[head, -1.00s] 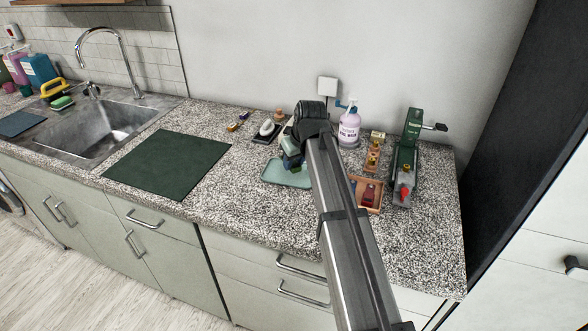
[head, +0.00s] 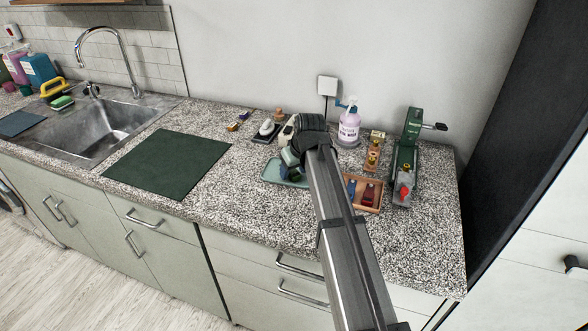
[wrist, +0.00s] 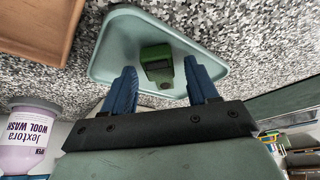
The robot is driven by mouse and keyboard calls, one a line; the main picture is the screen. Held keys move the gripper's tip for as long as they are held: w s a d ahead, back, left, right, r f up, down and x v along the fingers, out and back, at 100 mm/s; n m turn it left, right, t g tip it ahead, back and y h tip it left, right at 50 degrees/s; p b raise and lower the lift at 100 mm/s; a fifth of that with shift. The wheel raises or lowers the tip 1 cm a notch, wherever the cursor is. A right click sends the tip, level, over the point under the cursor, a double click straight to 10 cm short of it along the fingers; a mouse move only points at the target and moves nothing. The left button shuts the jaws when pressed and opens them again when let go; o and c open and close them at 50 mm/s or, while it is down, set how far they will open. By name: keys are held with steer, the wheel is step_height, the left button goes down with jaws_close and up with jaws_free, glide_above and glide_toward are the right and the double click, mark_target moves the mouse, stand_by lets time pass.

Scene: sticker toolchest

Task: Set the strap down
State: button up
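A small green item with a dark face (wrist: 157,66), which may be the strap, is on the pale teal tray (wrist: 113,42) in the wrist view. My gripper's two blue fingers (wrist: 160,85) stand apart on either side of it, with gaps showing at both sides. Whether it rests fully on the tray is hard to tell. In the head view, my gripper (head: 288,170) is low over the teal tray (head: 272,177), and my arm hides most of what lies between the fingers.
A wooden box (head: 372,209) with a blue and a red item stands right of the tray. A wool wash bottle (head: 349,126), a wooden stand (head: 374,152) and a green tool (head: 405,150) are behind and right. The dark green mat (head: 168,165) at left is bare.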

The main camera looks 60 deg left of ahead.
steer(key=shift+r, duration=0.15)
steer(key=v, duration=1.2)
